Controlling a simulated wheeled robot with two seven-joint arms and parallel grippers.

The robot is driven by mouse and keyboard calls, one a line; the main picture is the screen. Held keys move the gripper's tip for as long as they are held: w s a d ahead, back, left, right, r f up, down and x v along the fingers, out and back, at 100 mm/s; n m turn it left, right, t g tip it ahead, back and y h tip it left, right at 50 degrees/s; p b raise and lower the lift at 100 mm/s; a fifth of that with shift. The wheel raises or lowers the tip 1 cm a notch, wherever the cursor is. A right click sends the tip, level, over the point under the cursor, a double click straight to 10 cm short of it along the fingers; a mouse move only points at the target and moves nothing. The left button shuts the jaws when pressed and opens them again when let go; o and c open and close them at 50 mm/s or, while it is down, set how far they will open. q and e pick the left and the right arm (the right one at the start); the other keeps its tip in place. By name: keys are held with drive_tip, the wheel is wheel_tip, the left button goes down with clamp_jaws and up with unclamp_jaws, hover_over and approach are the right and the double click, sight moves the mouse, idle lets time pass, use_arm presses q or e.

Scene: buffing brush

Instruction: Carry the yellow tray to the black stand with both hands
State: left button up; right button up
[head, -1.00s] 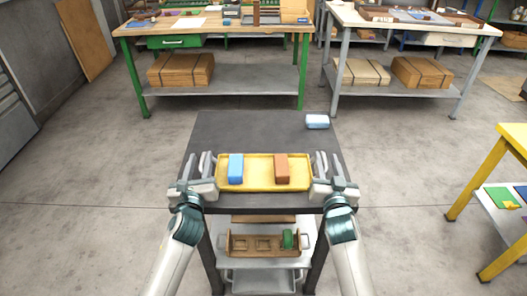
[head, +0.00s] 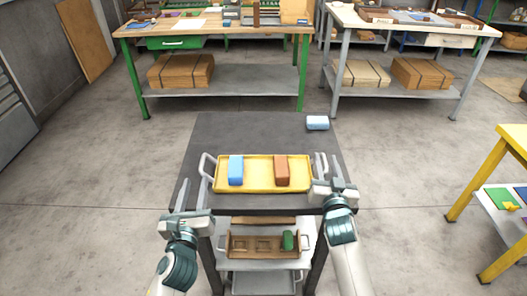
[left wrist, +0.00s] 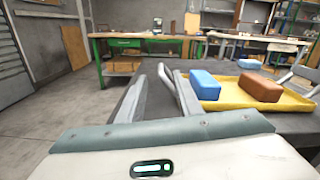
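The yellow tray (head: 262,187) lies flat on a dark-topped stand (head: 250,135), near its front edge. It carries a blue block (head: 236,170) and a brown block (head: 281,170), and has a grey handle at each end. My left gripper (head: 194,198) is open and empty, to the left and front of the left handle (head: 207,166); in the left wrist view (left wrist: 160,98) its fingers are apart, with the tray beyond to the right. My right gripper (head: 330,178) looks open at the right handle, which its finger partly hides.
A pale blue block (head: 317,122) lies at the stand's back right corner. A wooden holder with a green piece (head: 288,240) is on the lower shelf. Green (head: 215,73) and grey workbenches stand behind, a yellow table (head: 499,170) at right. Open floor lies on both sides.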

use_arm(q)
drive_tip(key=shift+s, duration=1.05)
use_arm(e)
drive_tip(key=s, duration=1.2)
use_arm(q)
drive_tip(key=shift+r, duration=0.1)
use_arm(e)
drive_tip(key=shift+r, duration=0.1)
